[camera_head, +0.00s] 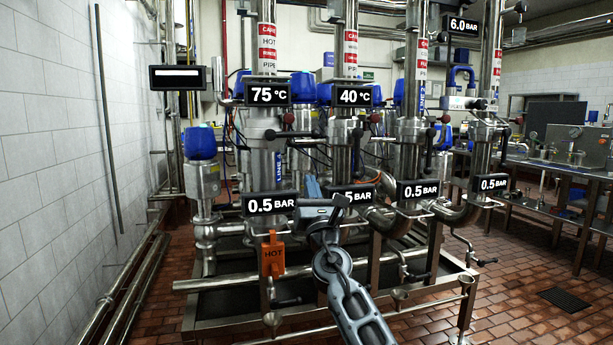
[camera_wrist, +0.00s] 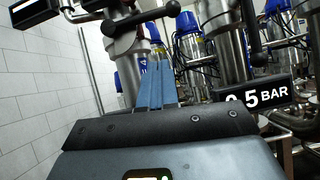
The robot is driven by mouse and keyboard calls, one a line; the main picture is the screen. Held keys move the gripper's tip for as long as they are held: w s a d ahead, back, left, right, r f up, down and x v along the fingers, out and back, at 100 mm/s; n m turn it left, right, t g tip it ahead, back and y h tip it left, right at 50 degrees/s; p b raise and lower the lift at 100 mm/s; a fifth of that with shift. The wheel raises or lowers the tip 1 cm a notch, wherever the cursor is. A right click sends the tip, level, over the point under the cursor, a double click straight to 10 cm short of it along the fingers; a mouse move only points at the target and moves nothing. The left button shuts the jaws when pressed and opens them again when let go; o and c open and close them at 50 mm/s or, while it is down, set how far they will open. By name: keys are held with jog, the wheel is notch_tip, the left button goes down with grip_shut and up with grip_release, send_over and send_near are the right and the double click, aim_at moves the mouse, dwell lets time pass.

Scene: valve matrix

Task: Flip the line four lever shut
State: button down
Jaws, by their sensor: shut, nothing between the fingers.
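The line four pipe (camera_head: 278,165) carries a blue "LINE 4" label and stands under the 75 °C display. A black lever (camera_head: 291,134) sticks out sideways to the right near its top. In the wrist view a black lever (camera_wrist: 140,19) lies roughly across the pipe just above my fingertips; it looks like the same one. My gripper (camera_head: 312,187) is shut and empty, its blue fingers pointing up, in front of and below the lever. The fingers also show in the wrist view (camera_wrist: 157,84). I cannot tell whether they touch the lever.
Similar pipes with black levers (camera_head: 357,134) stand to the right. The 0.5 BAR display (camera_head: 271,204) is just left of my gripper. An orange HOT tag (camera_head: 272,255) hangs below it. A tiled wall (camera_head: 60,150) is at left; open floor (camera_head: 520,290) lies at right.

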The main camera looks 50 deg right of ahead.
jog(key=shift+v, duration=1.2)
